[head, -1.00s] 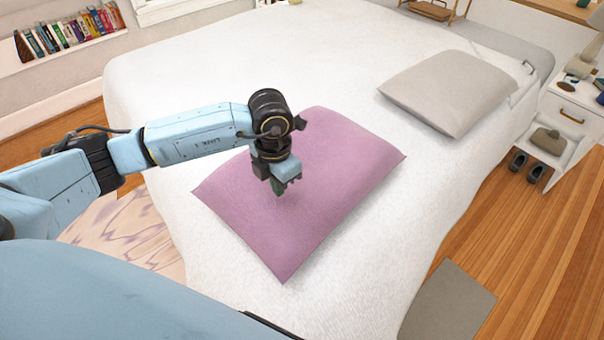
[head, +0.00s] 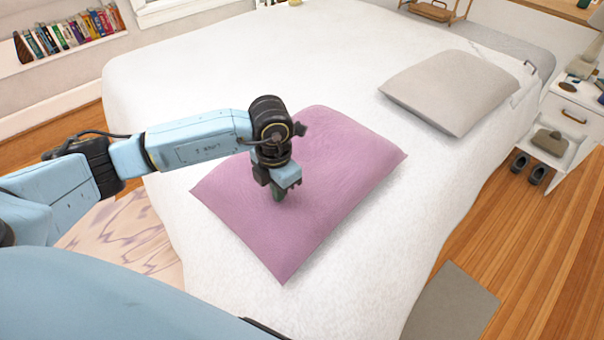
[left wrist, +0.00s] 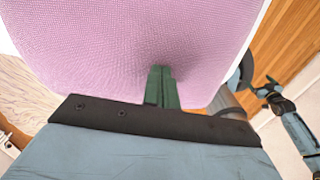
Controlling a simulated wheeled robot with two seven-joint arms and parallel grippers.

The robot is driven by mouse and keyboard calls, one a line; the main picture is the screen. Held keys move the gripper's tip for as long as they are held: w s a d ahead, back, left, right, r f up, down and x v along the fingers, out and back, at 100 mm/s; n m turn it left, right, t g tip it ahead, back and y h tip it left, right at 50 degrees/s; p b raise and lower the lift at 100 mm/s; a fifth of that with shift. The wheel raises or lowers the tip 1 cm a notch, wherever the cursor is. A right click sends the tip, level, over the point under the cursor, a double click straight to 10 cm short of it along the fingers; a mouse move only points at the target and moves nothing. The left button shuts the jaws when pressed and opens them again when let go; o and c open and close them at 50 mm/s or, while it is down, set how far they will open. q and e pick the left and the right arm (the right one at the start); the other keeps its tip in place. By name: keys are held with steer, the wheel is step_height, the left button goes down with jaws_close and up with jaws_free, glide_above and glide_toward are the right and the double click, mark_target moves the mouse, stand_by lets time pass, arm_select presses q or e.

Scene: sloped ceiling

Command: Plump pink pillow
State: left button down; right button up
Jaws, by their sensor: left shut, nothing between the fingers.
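The pink pillow (head: 325,170) lies flat on the white bed, near its front edge. My left gripper (head: 278,194) points down over the middle-left part of the pillow. Its green fingers are shut with nothing between them. In the left wrist view the pillow (left wrist: 110,45) fills the upper part. The shut fingertips (left wrist: 160,72) are at its surface, with a small shaded spot beside them; I cannot tell for certain whether they press in. My right gripper is not in the head view.
A grey pillow (head: 450,90) lies on the bed (head: 210,60) at the right. A white nightstand (head: 568,115) with slippers (head: 530,167) stands beyond the bed's right side. A grey mat (head: 452,305) lies on the wooden floor. Books (head: 70,32) line a shelf at the back left.

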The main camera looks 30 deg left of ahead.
arm_select(q)
steer(key=shift+r+p, duration=1)
steer(key=shift+r, duration=0.35)
steer(key=shift+f, duration=0.3)
steer(key=shift+f+b, duration=1.15)
steer(key=shift+r, duration=0.15)
steer(key=shift+r+p, duration=1.05)
steer(key=shift+r, duration=0.15)
